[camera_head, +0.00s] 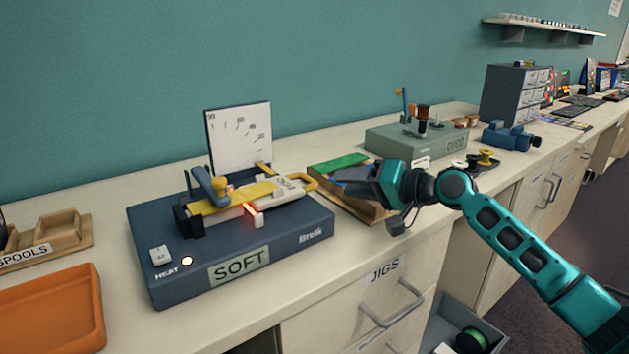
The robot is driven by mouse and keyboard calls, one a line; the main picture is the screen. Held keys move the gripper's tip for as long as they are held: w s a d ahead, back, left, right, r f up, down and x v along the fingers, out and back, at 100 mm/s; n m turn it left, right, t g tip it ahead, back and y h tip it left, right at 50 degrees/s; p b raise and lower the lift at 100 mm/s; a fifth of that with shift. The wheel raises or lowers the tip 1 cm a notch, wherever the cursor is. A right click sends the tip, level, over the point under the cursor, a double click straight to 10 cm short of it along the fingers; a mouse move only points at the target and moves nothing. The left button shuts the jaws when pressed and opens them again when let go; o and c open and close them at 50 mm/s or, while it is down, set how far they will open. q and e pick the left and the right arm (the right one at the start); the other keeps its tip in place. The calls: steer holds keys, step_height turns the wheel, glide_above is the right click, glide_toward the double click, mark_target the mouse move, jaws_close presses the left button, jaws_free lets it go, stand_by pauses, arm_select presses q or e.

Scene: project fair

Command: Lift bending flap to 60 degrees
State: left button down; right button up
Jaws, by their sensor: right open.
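The bending machine has a dark blue base (240,255) with a "SOFT" label and stands on the bench left of centre. Its bending flap (240,197) is a yellow and white bar lying roughly flat, with a yellow loop handle at its right end. A blue clamp (206,184) sits over the flap's left part. A white angle scale (240,138) stands upright behind. My right gripper (345,182) is open, to the right of the handle and apart from it in the picture. My left gripper is not in view.
A red-glowing bar (253,212) and a lit lamp (187,261) show on the base. A wooden tray (362,209) with a green sheet (340,163) lies beneath and behind my gripper. An orange tray (50,312) is at front left. An open drawer (455,325) juts out below.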

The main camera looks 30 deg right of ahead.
mark_target(315, 181)
steer(key=x, duration=0.9)
steer(key=shift+w+a, duration=0.1)
steer(key=shift+c, duration=0.4)
jaws_close()
steer(key=shift+f, duration=0.1)
